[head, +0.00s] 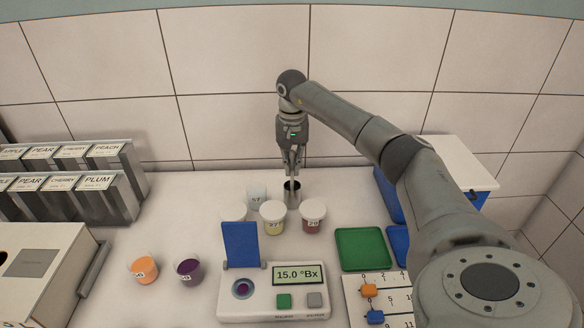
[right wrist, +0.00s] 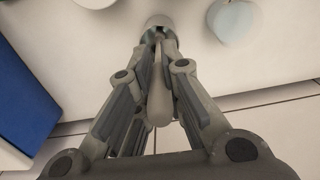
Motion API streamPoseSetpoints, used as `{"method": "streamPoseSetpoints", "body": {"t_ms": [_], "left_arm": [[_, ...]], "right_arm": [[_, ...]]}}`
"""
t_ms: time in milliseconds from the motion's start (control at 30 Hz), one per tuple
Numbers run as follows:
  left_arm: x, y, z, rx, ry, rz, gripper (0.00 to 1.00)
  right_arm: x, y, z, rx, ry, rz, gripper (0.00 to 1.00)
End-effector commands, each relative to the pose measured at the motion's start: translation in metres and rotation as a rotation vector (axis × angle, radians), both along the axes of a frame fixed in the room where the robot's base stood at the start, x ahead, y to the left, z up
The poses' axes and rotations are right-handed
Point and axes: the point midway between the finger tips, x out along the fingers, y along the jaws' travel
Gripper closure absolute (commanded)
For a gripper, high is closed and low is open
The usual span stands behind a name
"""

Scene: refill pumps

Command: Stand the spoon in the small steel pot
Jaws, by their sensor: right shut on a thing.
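The small steel pot (head: 292,199) stands on the counter behind the group of cups, and its rim shows at the top of the right wrist view (right wrist: 157,21). My right gripper (head: 292,172) points straight down just above the pot's mouth. It is shut on the spoon (right wrist: 158,98), whose pale handle runs between the fingers in the right wrist view. The spoon's lower end points at the pot opening; whether it is inside is hidden by the fingertips. My left gripper is not in view.
Several cups, including a yellow one (head: 272,217) and a red one (head: 312,216), stand close in front of the pot. A refractometer (head: 262,302) with a raised blue lid is nearer. A green tray (head: 362,250) lies at right, and a blue crate (head: 387,195) stands behind it.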

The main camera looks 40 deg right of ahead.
Motion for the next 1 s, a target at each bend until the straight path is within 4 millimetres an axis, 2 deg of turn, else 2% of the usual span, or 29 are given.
{"method": "streamPoseSetpoints", "body": {"t_ms": [133,500,533,667,1000], "left_arm": [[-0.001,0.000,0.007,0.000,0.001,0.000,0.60],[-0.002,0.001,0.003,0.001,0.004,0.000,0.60],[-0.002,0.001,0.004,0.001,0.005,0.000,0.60],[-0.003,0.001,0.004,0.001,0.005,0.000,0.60],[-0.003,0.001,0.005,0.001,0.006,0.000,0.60]], "right_arm": [[-0.001,0.000,-0.018,0.000,0.004,-0.001,1.00],[0.000,0.000,-0.024,-0.001,0.001,0.000,1.00],[0.000,0.000,-0.023,0.000,0.000,0.000,0.87],[0.000,0.000,-0.023,0.000,0.000,0.000,0.70],[0.000,0.000,-0.021,0.000,0.000,0.000,0.69]]}}
